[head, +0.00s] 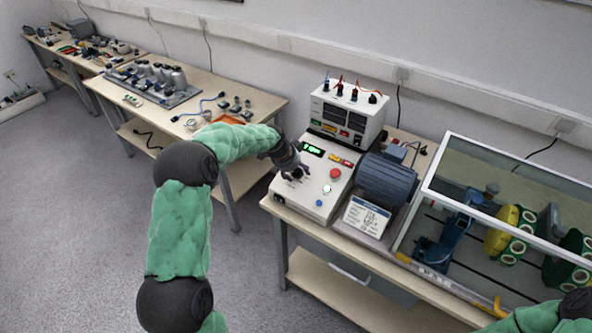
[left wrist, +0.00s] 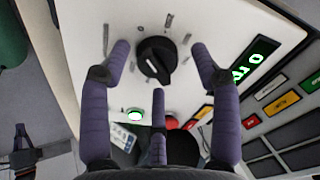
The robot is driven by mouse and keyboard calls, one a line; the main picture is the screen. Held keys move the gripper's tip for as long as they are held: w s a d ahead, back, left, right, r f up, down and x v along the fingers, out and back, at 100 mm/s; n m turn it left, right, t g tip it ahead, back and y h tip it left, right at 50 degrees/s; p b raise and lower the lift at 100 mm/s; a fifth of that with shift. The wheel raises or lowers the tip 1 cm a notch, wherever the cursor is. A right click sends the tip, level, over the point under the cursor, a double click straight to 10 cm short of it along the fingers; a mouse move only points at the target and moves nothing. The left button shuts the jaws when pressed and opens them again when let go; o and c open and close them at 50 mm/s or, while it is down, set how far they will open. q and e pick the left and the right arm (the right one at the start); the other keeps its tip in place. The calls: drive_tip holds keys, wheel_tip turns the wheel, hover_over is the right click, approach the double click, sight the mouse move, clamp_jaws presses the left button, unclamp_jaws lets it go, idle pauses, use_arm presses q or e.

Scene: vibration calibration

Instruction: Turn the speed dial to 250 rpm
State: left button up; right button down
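The black speed dial (left wrist: 157,60) sits on the white sloped control panel (head: 300,206). In the left wrist view it has a pale pointer line and tick marks around it. My left gripper (left wrist: 159,66) is open, its purple fingers spread around the dial with gaps visible beside it; I cannot tell whether any finger touches. In the head view the gripper (head: 296,172) hides most of the dial. My right gripper is out of view.
A red button (head: 335,174), a lit button (head: 327,189) and a blue button (head: 319,203) are close to the dial. A meter box (head: 345,118) stands behind, a grey motor (head: 386,180) to the right. A glass-sided enclosure (head: 510,190) is farther right.

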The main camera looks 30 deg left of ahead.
use_arm(q)
drive_tip(key=c, duration=1)
drive_tip(key=shift+r, duration=0.1)
drive_tip(key=shift+c, duration=0.2)
drive_tip(key=shift+m, duration=0.3)
